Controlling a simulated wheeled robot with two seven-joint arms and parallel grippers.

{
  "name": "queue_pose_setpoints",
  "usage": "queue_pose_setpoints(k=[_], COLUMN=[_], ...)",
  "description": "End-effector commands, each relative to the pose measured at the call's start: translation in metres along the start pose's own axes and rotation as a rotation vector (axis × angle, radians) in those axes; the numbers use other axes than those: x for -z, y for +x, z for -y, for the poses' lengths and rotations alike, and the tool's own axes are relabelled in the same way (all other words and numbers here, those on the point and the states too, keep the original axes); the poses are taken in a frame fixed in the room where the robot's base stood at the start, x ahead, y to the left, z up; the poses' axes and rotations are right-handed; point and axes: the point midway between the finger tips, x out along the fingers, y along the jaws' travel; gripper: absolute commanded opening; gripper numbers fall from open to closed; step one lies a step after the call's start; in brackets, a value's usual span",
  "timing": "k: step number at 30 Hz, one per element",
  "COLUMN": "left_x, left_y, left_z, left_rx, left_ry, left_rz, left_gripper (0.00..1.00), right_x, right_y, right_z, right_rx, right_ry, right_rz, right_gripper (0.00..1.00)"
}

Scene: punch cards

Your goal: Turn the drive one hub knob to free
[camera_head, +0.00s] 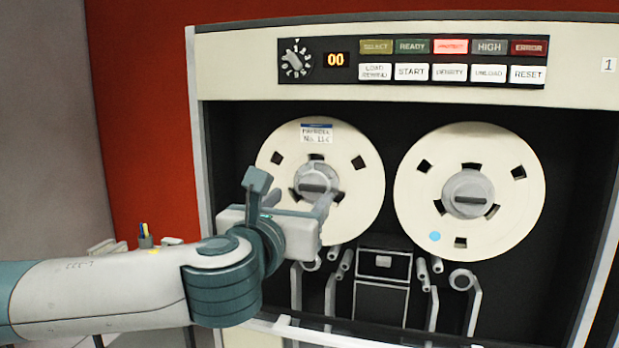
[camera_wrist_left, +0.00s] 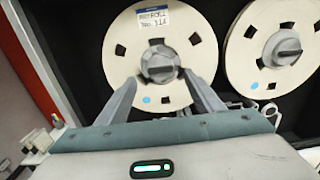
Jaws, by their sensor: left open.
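Tape drive one, marked "1", holds two cream reels. The left reel (camera_head: 357,205) bears a label reading "PAYROLL", and its grey hub knob (camera_head: 317,181) has a dark bar handle lying about level. The right reel (camera_head: 522,220) has a similar hub knob (camera_head: 468,194). My left gripper (camera_head: 292,194) is in front of the left reel, below and left of its hub in the head view. In the left wrist view its two fingers (camera_wrist_left: 162,98) are spread apart, with the left hub knob (camera_wrist_left: 160,63) beyond and between their tips, apparently untouched. My right gripper is out of view.
A control panel (camera_head: 412,62) with a rotary dial, a "00" display and lit buttons runs above the reels. Guide rollers and a tape head block (camera_head: 383,262) sit below them. A pen cup (camera_head: 145,240) stands at the left.

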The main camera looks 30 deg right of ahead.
Motion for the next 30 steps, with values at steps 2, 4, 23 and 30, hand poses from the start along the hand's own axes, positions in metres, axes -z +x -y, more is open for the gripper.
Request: queue_pose_setpoints(k=[2, 4, 23, 30], left_x=[-0.004, -0.004, 0.000, 0.000], left_y=[0.015, 0.027, 0.072, 0.072], left_z=[0.000, 0.000, 0.000, 0.000], left_rx=[-0.001, -0.002, 0.000, 0.000], left_ry=[0.000, -0.001, 0.002, 0.001], left_rz=[-0.002, -0.002, 0.000, 0.000], left_gripper=[0.61, 0.61, 0.61, 0.37], right_x=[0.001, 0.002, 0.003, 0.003], right_y=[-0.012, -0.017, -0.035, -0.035], right_z=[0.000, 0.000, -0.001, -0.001], right_rx=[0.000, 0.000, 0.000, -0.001], right_ry=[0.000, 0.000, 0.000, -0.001], right_rz=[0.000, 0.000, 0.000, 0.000], right_gripper=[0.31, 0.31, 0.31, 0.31])
